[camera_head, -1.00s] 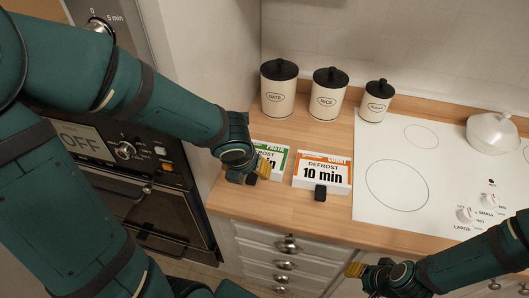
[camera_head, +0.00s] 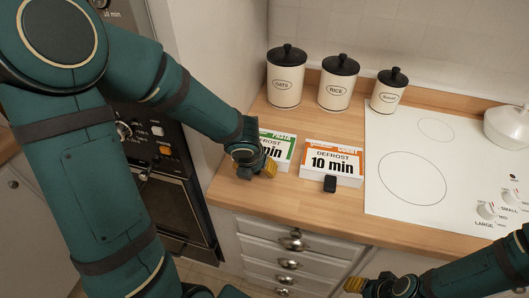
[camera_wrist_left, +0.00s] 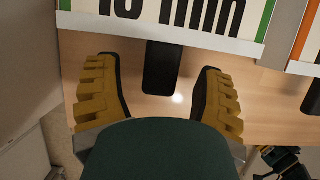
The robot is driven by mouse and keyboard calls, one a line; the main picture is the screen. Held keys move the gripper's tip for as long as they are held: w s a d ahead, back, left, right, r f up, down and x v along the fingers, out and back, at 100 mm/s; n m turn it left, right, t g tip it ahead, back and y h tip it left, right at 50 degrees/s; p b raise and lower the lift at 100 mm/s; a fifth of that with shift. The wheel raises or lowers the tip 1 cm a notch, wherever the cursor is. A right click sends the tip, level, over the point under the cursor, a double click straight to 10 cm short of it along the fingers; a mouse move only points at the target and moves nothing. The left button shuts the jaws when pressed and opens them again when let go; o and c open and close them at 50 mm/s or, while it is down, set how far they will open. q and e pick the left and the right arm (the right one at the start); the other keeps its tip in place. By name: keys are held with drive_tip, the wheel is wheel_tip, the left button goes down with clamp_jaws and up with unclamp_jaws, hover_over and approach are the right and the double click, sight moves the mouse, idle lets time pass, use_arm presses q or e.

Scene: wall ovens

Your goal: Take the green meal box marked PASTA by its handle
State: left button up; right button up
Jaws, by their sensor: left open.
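The green meal box marked PASTA (camera_head: 284,147) stands on the wooden counter, its left part hidden behind my left gripper in the head view. In the left wrist view its white front (camera_wrist_left: 180,28) with a green edge fills the top. Its black handle (camera_wrist_left: 158,68) sticks out toward me. My left gripper (camera_head: 256,170) is at the front of this box. In the left wrist view its yellow-padded fingers (camera_wrist_left: 158,95) are open, one on each side of the handle, apart from it. My right gripper (camera_head: 362,286) is low at the front, far from the box; its fingers are unclear.
An orange meal box reading 10 min (camera_head: 333,160), with its own black handle (camera_head: 330,184), stands close to the right. Three canisters (camera_head: 336,85) stand behind. A white hob (camera_head: 450,165) lies to the right. The dark wall oven (camera_head: 150,170) is at left.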

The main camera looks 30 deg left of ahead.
use_arm(q)
drive_tip(key=shift+w+f, duration=0.25)
drive_tip(key=shift+f, duration=0.3)
drive_tip(key=shift+r, duration=0.1)
drive_tip(key=shift+c, duration=0.2)
clamp_jaws()
drive_tip(key=shift+s, duration=0.1)
